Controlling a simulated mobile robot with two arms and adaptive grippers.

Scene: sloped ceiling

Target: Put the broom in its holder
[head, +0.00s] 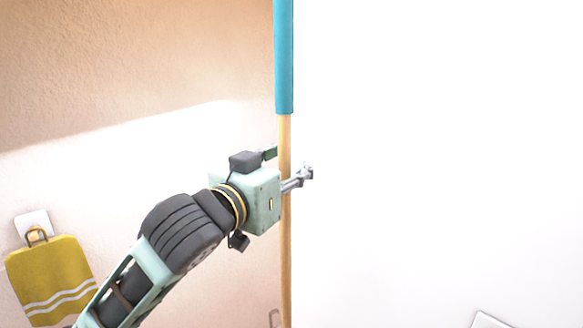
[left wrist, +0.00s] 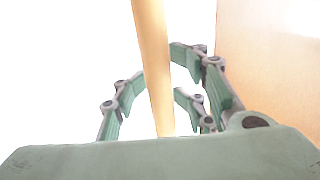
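The broom handle (head: 285,240) stands upright in the head view, bare pale wood below and a blue sleeve (head: 284,55) above. Its lower end and the broom head are out of view. My left gripper (head: 290,180) is at the wooden part, just below the sleeve. In the left wrist view the wooden handle (left wrist: 152,60) runs between the fingers of the left gripper (left wrist: 158,75). My right gripper is not in view. No holder can be made out for certain.
A yellow cloth-like item (head: 52,282) with white stripes hangs from a white wall hook (head: 36,226) at left. Part of a white plate (head: 488,321) shows at the lower right. A beige wall (head: 130,60) lies left of the handle; the bright white surface at right looks bare.

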